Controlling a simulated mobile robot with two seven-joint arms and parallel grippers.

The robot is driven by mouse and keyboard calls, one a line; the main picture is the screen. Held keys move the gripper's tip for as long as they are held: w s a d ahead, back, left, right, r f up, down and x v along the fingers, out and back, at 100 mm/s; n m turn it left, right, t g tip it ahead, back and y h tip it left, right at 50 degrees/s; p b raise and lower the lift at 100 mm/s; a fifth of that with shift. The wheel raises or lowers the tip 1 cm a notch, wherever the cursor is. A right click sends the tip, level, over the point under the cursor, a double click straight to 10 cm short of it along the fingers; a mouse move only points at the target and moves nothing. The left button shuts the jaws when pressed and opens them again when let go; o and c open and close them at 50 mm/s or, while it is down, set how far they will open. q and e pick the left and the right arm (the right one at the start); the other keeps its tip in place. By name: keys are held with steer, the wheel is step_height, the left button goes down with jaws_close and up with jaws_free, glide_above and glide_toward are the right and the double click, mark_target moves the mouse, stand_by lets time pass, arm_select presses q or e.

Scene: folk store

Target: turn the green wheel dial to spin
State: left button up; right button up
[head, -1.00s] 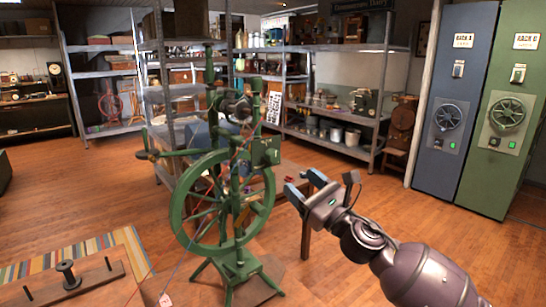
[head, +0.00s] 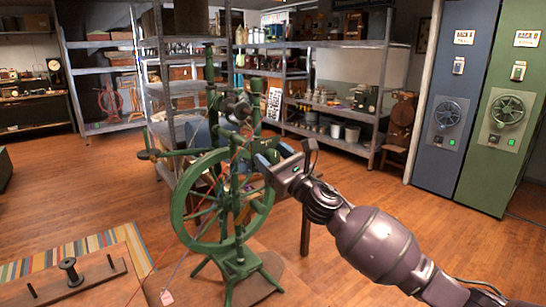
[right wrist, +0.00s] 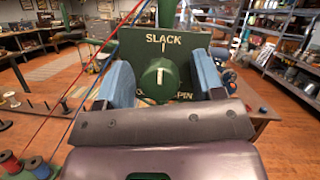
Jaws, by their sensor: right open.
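The green dial (right wrist: 161,77) is a round knob on a dark green panel (right wrist: 132,52) with SLACK lettered above it. The knob's white mark points up toward SLACK; the lower label, ending in "PIN", is partly hidden by my gripper. My right gripper (right wrist: 163,82) is open, with its blue fingers on either side of the knob; I cannot tell whether they touch it. My left gripper is not in view.
A wooden board with a spool (head: 69,268) is at the lower left, near a striped rug (head: 130,240). Blue and green rack cabinets (head: 503,110) with their own wheels stand at the right. Shelves line the back. Floor is free at the right.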

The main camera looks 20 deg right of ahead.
steer(key=c, duration=0.9)
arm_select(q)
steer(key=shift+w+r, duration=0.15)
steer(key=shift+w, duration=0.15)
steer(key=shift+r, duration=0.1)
arm_select(e)
steer(key=shift+m, duration=0.4)
